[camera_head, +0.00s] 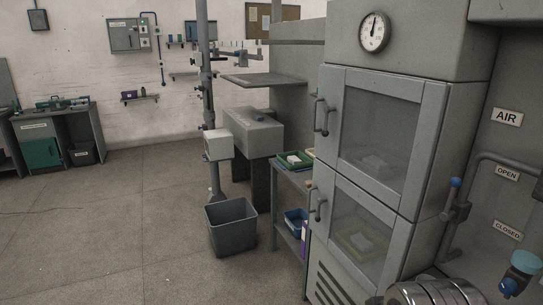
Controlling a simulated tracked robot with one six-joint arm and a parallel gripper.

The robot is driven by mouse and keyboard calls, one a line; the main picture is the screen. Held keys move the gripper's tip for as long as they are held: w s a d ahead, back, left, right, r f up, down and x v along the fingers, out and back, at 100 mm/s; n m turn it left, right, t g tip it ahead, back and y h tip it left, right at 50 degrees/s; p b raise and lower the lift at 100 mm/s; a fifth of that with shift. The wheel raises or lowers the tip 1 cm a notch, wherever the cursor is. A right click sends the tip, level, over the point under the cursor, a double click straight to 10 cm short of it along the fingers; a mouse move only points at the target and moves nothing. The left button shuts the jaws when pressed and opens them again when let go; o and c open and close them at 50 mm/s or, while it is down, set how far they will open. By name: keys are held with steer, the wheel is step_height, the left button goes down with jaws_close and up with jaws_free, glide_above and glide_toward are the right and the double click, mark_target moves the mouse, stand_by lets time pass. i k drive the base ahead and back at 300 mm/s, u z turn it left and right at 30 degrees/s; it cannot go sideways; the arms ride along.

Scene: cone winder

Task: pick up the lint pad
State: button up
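I cannot tell for sure which object is the lint pad. A small white pad-like item (294,159) lies in a green tray (281,164) on the narrow side stand, left of the grey cabinet. Behind the upper cabinet window, a pale item (375,164) shows dimly. Behind the lower window, another pale item (361,242) lies on a yellowish tray. Both cabinet doors look shut. My gripper's fingers are not in view.
The grey two-door cabinet (385,60) fills the right side, with handles on its left edge. A grey open bin (231,227) stands on the floor left of the stand. A blue bin (295,220) sits on its lower shelf. The floor at left is clear.

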mark_target(294, 161)
steer(key=u, duration=0.25)
steer(key=i, duration=1.5)
steer(key=u, duration=0.55)
steer(key=i, duration=2.15)
steer(key=u, duration=0.25)
